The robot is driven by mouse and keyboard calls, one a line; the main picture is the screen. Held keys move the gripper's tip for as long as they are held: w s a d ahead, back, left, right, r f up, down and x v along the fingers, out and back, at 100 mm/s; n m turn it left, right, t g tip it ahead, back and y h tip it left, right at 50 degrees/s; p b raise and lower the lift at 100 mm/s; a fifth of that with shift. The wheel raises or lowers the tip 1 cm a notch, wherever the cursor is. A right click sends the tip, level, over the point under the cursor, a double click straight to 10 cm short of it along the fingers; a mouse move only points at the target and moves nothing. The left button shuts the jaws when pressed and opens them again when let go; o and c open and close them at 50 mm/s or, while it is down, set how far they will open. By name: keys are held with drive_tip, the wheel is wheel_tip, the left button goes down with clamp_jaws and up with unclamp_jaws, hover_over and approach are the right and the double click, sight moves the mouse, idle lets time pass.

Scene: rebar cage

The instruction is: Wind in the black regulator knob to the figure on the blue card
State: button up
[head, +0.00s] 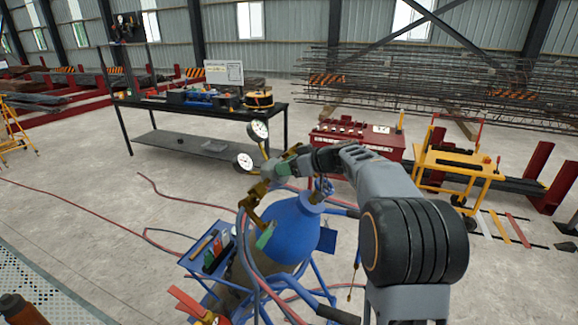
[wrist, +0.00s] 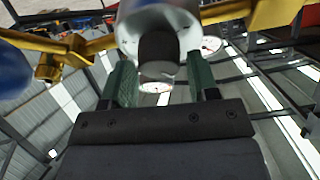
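The black regulator knob (wrist: 158,52) shows in the wrist view at top middle, end-on in front of a pale metal body. My gripper (wrist: 162,80) has its two green-padded fingers spread apart on either side of it; I see no clear contact. In the head view my gripper (head: 292,166) is at the brass regulator (head: 252,200) above the blue gas cylinder (head: 290,232), and the knob is hidden. Two white gauges, an upper one (head: 259,130) and a lower one (head: 244,161), face the head camera; their figures are too small to read. I cannot make out a blue card.
A blue tray (head: 190,264) with tools is on the cylinder's trolley, with hoses around it. A dark workbench (head: 180,106) stands behind, bearing a white board (head: 223,72). A red chest (head: 365,142) and a yellow cart (head: 455,165) stand right. Floor at left is mostly open.

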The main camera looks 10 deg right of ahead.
drive_tip(key=c, duration=0.6)
drive_tip(key=shift+c, duration=0.2)
drive_tip(key=shift+f+m+b, duration=0.1)
drive_tip(key=shift+m+b, duration=0.2)
drive_tip(key=shift+b, duration=0.1)
drive_tip(key=shift+m+h+b, duration=0.3)
drive_tip(key=shift+m, duration=0.1)
drive_tip(key=m+h+b, duration=0.1)
drive_tip(key=m, duration=0.1)
drive_tip(key=shift+m, duration=0.3)
drive_tip(key=m+h, duration=0.1)
drive_tip(key=m, duration=0.3)
drive_tip(key=shift+t, duration=0.4)
drive_tip(key=shift+a+m+h, duration=0.1)
drive_tip(key=shift+m+h, duration=0.3)
drive_tip(key=shift+m, duration=0.6)
